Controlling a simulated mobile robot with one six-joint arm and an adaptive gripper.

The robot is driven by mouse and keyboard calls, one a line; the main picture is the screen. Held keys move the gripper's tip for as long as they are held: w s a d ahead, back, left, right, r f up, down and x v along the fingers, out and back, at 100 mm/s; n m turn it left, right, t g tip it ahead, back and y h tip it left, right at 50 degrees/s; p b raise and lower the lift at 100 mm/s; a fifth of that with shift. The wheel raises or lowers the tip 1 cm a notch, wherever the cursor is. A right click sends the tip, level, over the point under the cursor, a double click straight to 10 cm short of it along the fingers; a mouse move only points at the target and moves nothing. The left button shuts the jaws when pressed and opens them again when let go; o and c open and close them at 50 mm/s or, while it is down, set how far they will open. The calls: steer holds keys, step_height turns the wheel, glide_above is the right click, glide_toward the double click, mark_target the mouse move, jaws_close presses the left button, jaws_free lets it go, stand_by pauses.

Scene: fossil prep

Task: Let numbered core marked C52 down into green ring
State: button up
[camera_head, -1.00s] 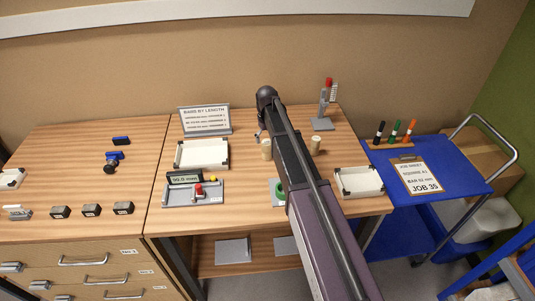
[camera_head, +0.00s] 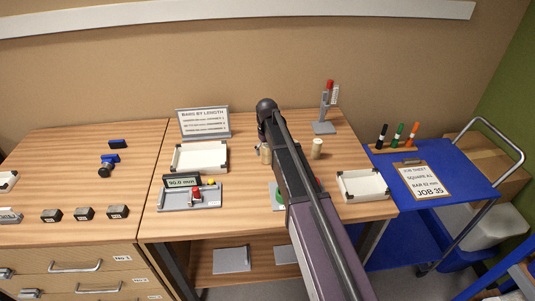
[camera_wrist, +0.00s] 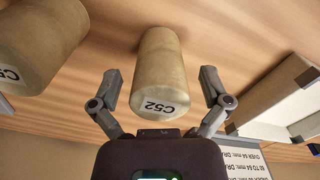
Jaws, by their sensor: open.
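In the wrist view a pale tan core (camera_wrist: 160,70) marked C52 stands between the two fingers of my gripper (camera_wrist: 160,80). The gripper is open, with a gap on each side of the core. A second tan core (camera_wrist: 38,45) at the upper left also seems to read C52. In the head view the two cores stand on the bench, one just left of my arm (camera_head: 266,155) and one right of it (camera_head: 317,148). The green ring (camera_head: 278,196) shows partly beside my arm, which hides the rest. My gripper is mostly hidden in the head view.
A white tray (camera_head: 200,143) and a gauge with a 90.0 display (camera_head: 183,181) lie left of my arm. Another white tray (camera_head: 362,199) lies at the right bench edge. A grey stand with a red top (camera_head: 324,126) is behind the cores. A sign (camera_head: 203,135) stands at the back.

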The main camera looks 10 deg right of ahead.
steer(key=c, duration=1.3)
steer(key=shift+c, duration=0.2)
steer(key=shift+r, duration=0.2)
steer(key=shift+r+p, duration=2.8)
steer(key=shift+p, duration=0.25)
steer(key=shift+s, duration=0.15)
